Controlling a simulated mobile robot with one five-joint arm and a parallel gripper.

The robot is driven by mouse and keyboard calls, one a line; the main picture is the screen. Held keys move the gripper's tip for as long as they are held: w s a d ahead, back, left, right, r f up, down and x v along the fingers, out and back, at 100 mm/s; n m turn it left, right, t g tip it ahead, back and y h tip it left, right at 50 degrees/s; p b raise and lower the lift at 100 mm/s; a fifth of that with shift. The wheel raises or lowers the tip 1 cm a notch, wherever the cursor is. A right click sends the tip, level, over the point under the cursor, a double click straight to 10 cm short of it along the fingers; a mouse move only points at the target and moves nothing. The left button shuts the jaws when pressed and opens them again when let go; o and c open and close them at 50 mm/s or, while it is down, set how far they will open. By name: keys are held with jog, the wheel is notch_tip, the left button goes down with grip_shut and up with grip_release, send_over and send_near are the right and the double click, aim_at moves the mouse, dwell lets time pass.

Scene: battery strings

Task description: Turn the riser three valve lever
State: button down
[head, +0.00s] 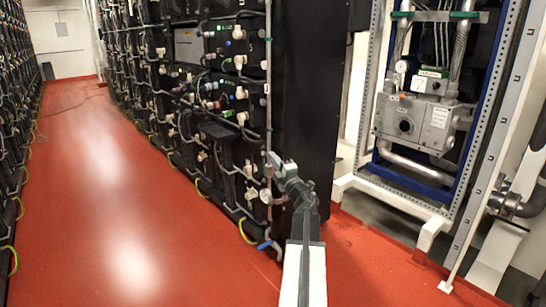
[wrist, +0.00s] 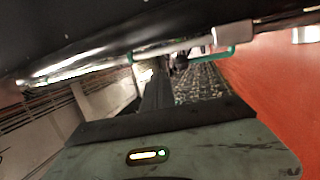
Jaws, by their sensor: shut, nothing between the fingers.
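A thin vertical riser pipe (head: 268,85) runs down the near corner of the black battery rack. A small round fitting (head: 266,196) sits low on it, and a blue lever (head: 264,245) is at its foot near the floor. I see no number that marks riser three. My gripper (head: 273,159) is beside the pipe, well above the blue lever; the head view does not show whether it touches the pipe. In the wrist view my gripper (wrist: 158,95) is shut and empty, with a metal pipe (wrist: 130,62) with green clips crossing just beyond it.
Battery racks (head: 190,90) with cables and connectors line the aisle. The red floor (head: 100,190) is clear on the left. A grey valve unit (head: 415,118) stands in an open metal frame on the right. White frame feet (head: 432,233) stand on the floor right of my arm.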

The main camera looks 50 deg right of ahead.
jog(key=s+a+r+p, duration=0.1)
jog(key=s+a, duration=0.3)
jog(key=s, duration=0.4)
jog(key=shift+s+r, duration=0.3)
jog(key=shift+r, duration=0.15)
